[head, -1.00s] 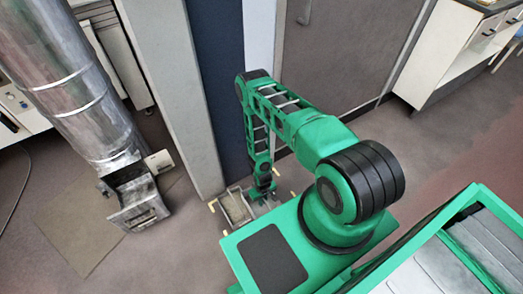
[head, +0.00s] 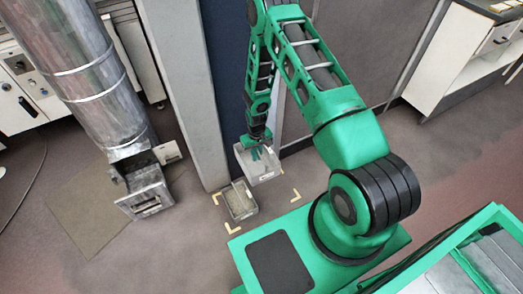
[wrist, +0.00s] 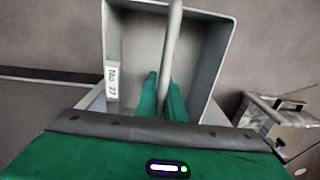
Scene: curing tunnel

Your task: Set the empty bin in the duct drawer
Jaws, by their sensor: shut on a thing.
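My gripper (head: 257,151) is shut on the empty bin (head: 262,174), a light grey open-topped box, held up above the floor. In the wrist view, my green fingers (wrist: 163,84) close around a bar that runs across the top of the bin. The bin's inside (wrist: 137,45) looks bare, and a white label is on its left side. The duct drawer (head: 146,196) is a metal box at the foot of the duct, to the left of the bin and apart from it. In the wrist view it seems to show at the right (wrist: 283,122).
A second bin (head: 240,218) with greyish contents stands on the floor, left of and below the held bin. Yellow corner marks (head: 295,195) lie around the spot. A wall post (head: 182,95) rises between duct and arm. Floor is open before the drawer.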

